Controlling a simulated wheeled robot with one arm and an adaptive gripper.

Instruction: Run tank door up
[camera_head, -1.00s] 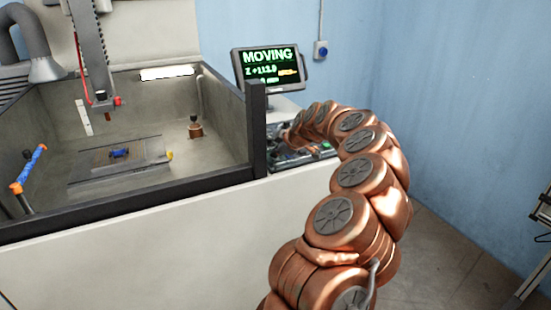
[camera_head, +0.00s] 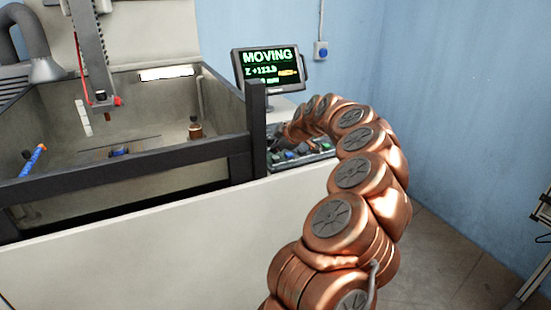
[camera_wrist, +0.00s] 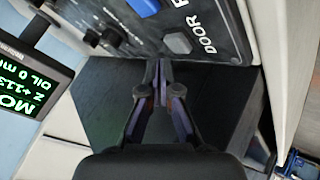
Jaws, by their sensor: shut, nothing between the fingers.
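The tank (camera_head: 60,95) stands open at the left in the head view. Its door (camera_head: 130,161), a dark framed bar, crosses the front above the white front panel, with an opening or clear pane beneath it. The control panel (camera_head: 300,150) is at the tank's right, partly hidden by my arm. In the wrist view, the panel (camera_wrist: 215,22) has a grey button (camera_wrist: 178,43) beside the lettering "DOOR" and a blue button (camera_wrist: 143,7). My gripper (camera_wrist: 162,78) is shut and empty, its tips close to the grey button; I cannot tell whether they touch.
A monitor (camera_head: 268,68) reads "MOVING" and Z about +113. A vertical machine head (camera_head: 100,98) hangs over the tank. A blue-and-orange nozzle (camera_head: 33,160) is at the tank's left. A dark stand (camera_head: 540,215) is at the far right. The floor between is clear.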

